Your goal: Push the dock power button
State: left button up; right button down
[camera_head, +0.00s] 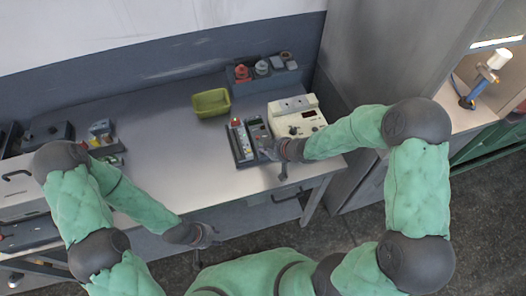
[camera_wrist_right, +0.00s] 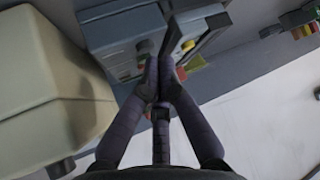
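The grey dock (camera_head: 240,143) with small red and pale controls stands on the table, right of centre. It also shows in the right wrist view (camera_wrist_right: 122,32), partly behind my fingers. My right gripper (camera_head: 270,150) is at the dock's right side in the head view. In the right wrist view my right gripper (camera_wrist_right: 158,72) has its fingertips together with nothing between them, close in front of the dock. I cannot tell whether they touch it. Red and yellow parts (camera_wrist_right: 194,64) show just right of the fingertips. My left gripper (camera_head: 208,237) hangs in front of the table edge, its fingers unclear.
A cream box with knobs (camera_head: 297,117) stands right of the dock; a cream casing (camera_wrist_right: 45,90) fills the wrist view's left. A green bin (camera_head: 211,103) and a rack (camera_head: 263,76) stand behind. The table (camera_head: 165,140) is clear left of the dock.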

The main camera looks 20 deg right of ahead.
aim_at(264, 155)
jog(key=shift+f+b, duration=0.3)
jog(key=shift+f, duration=0.15)
dwell(0.4)
jog(key=shift+r, duration=0.1)
jog(key=shift+r+p, duration=0.85)
jog(key=shift+p, duration=0.05)
notch_tip(264, 155, up, 6)
jog(key=p, duration=0.5)
jog(key=shift+p, duration=0.3)
dwell(0.7)
